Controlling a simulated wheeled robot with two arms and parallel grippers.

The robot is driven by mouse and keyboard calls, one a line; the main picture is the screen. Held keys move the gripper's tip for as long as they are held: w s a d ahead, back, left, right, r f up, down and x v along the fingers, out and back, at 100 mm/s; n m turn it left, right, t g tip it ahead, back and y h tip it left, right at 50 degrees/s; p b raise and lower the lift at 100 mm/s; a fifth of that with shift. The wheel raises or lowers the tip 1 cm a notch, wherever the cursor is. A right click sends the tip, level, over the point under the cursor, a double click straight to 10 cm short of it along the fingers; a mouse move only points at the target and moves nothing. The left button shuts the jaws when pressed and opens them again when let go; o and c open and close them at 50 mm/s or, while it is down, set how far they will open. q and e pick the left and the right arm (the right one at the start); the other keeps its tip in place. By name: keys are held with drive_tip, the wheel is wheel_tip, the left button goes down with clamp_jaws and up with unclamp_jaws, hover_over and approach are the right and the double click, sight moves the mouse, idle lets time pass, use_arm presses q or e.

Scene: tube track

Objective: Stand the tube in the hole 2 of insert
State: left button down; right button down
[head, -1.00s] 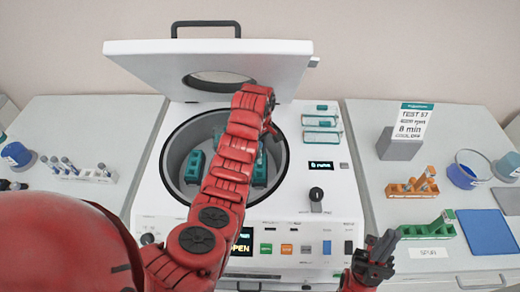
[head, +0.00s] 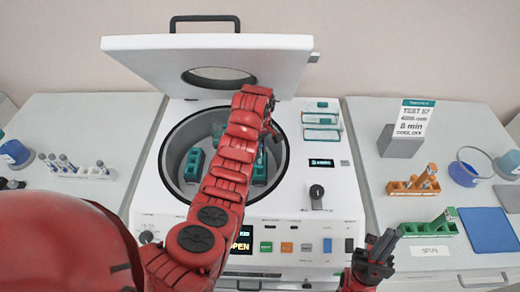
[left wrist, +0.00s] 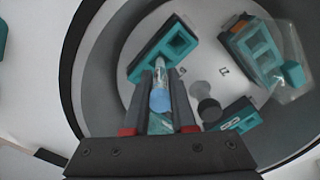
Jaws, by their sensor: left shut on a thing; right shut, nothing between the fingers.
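My left gripper (left wrist: 160,118) is shut on a small clear tube (left wrist: 161,82) with a blue part (left wrist: 160,100), inside the bowl of the open centrifuge (head: 170,165). The tube points towards a teal insert with square openings (left wrist: 178,46); I cannot tell whether its tip is in a hole. A second teal insert (left wrist: 262,45) is at upper right and a third teal block (left wrist: 232,116) at lower right. In the head view my left arm hides most of the gripper and the tube. My right gripper (head: 377,250) is shut and empty in front of the centrifuge's right side.
The raised lid (head: 130,52) stands behind the bowl. A dark round knob (left wrist: 208,106) is at the rotor's middle. A white tube rack (head: 75,172) is at left. Orange (head: 405,187) and green (head: 425,229) racks, and a blue mat (head: 485,232), are at right.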

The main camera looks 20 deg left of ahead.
sight(260, 164)
use_arm(q)
drive_tip(key=shift+f+b, duration=0.9)
drive_tip(key=shift+f, duration=0.8)
drive_tip(key=c, duration=0.7)
unclamp_jaws()
drive_tip(key=shift+o, duration=0.2)
drive_tip(key=shift+w+r+b, duration=0.1)
drive_tip(key=shift+r+b, duration=0.25)
drive_tip(key=shift+r, duration=0.15)
wheel_tip(260, 164, up, 5)
drive_tip(key=shift+r+p, duration=0.1)
drive_tip(key=shift+p, duration=0.45)
drive_tip(key=shift+r+p, duration=0.4)
drive_tip(key=shift+r, duration=0.3)
